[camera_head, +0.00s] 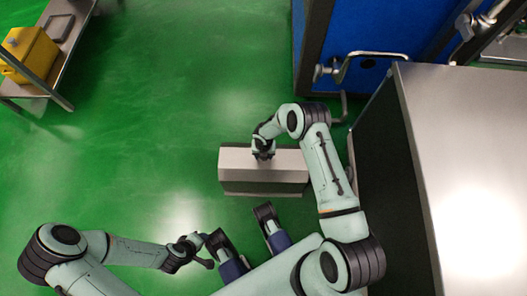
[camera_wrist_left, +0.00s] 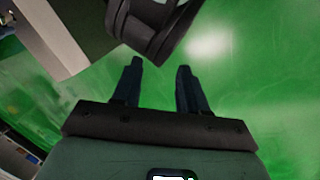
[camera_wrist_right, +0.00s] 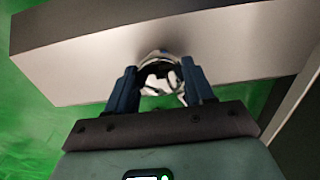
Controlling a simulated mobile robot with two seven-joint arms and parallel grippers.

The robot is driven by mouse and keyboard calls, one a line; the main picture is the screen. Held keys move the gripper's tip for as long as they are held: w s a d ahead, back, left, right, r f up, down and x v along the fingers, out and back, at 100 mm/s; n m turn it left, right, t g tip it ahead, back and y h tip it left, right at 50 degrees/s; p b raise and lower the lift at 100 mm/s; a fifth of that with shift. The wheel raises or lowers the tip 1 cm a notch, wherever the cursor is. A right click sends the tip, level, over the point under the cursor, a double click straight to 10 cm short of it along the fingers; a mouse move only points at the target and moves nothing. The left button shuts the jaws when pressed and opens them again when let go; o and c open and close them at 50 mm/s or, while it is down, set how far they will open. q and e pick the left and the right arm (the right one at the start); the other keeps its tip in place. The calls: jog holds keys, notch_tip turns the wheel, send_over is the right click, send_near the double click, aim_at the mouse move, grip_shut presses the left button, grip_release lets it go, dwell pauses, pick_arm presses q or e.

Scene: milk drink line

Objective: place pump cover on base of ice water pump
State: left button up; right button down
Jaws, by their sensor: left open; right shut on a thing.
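The pump cover (camera_head: 285,161) appears to be the long grey metal box at the centre of the head view, over the green floor. It fills the upper right wrist view (camera_wrist_right: 225,45). My right gripper (camera_head: 263,154) is shut on a small bright handle on the cover's side, seen between its fingers in the right wrist view (camera_wrist_right: 160,75). My left gripper (camera_head: 207,255) is low in the head view, apart from the cover. Its fingers stand open and empty in the left wrist view (camera_wrist_left: 158,68). I cannot make out the pump's base.
A steel-topped cabinet (camera_head: 470,150) stands close to my right arm. A blue machine panel (camera_head: 390,30) with a metal handle (camera_head: 370,56) is at the top. A shelf rack (camera_head: 68,45) with a yellow container (camera_head: 30,52) is far left. Green floor between is clear.

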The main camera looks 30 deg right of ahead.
pick_arm(q)
jog(key=shift+w+a+f+b, duration=0.4)
jog(key=shift+w+f, duration=0.1)
jog(key=shift+w, duration=0.25)
pick_arm(e)
jog(key=shift+f, duration=1.85)
pick_arm(q)
jog(key=shift+f+t, duration=0.1)
jog(key=shift+t, duration=0.2)
pick_arm(e)
jog(key=shift+f, duration=0.1)
jog(key=shift+c, duration=2.1)
grip_release()
pick_arm(q)
jog(key=shift+w, duration=0.15)
pick_arm(e)
jog(key=shift+r, duration=0.45)
pick_arm(q)
jog(key=s+d+r+g+p, duration=0.1)
jog(key=s+d+r+p, duration=0.1)
jog(key=s+r, duration=0.1)
jog(key=shift+s+r+p, duration=0.25)
jog(key=shift+s+p, duration=0.15)
jog(key=shift+s, duration=0.45)
pick_arm(e)
notch_tip(320, 180, up, 11)
jog(key=shift+r, duration=0.1)
pick_arm(q)
jog(key=shift+d, duration=0.1)
